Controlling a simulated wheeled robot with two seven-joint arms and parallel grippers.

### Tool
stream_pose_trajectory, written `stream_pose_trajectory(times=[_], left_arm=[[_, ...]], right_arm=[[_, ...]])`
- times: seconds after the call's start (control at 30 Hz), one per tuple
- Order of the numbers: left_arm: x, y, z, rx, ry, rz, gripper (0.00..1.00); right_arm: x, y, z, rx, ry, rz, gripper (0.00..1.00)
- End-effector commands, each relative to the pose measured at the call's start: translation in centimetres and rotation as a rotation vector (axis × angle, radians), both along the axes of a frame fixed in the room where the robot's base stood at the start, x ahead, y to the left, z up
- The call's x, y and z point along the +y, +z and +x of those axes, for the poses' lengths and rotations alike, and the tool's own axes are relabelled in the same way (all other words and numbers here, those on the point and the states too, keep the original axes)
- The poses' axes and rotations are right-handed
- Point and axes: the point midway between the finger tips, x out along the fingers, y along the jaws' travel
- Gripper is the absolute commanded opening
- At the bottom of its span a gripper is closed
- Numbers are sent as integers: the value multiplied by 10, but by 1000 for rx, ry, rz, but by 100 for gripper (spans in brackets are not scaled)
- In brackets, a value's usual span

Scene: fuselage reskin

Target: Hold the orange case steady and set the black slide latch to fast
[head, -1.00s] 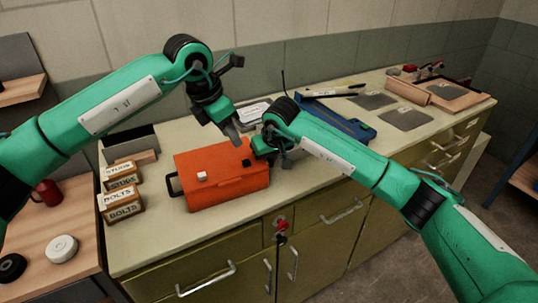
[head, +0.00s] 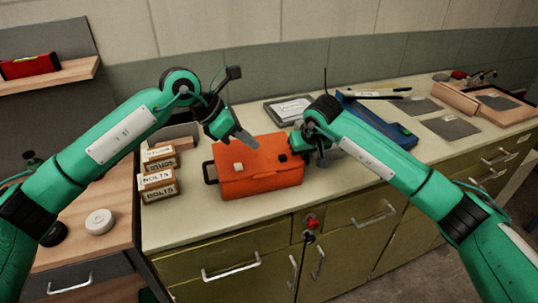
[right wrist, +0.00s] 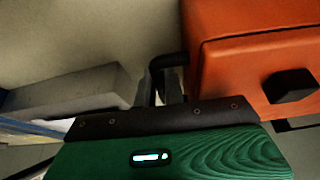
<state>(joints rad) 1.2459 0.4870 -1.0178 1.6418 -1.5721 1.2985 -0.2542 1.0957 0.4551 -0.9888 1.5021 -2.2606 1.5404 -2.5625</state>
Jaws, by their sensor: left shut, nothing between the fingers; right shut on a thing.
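The orange case (head: 262,183) lies on the bench, with a black handle on its left side. The black slide latch (head: 282,158) is on the right part of its top, and a white block (head: 238,166) is on the left part. The latch also shows in the right wrist view (right wrist: 291,86); its setting cannot be read. My left gripper (head: 250,141) is shut and empty, above the case's back edge, left of the black latch. My right gripper (head: 306,153) is at the case's right side, shut on a black side handle (right wrist: 168,64).
Labelled studs and bolts boxes (head: 158,182) stand left of the case. A blue tool case (head: 378,120) and a grey box (head: 287,109) lie behind it to the right. Grey plates (head: 450,127) lie farther right. The bench strip before the case is clear.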

Motion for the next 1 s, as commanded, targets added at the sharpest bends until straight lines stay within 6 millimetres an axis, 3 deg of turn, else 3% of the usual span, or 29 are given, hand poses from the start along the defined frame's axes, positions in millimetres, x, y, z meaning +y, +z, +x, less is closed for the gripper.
stream_pose_trajectory(times=[0.2,0.43,1.0], left_arm=[[43,-12,-6,-70,-5,-180,0],[73,-14,-11,-146,7,-274,0],[77,-16,-11,-167,9,-295,0]], right_arm=[[0,0,0,0,-1,0,0],[0,0,0,0,0,0,0],[0,0,0,-1,0,1,0]])
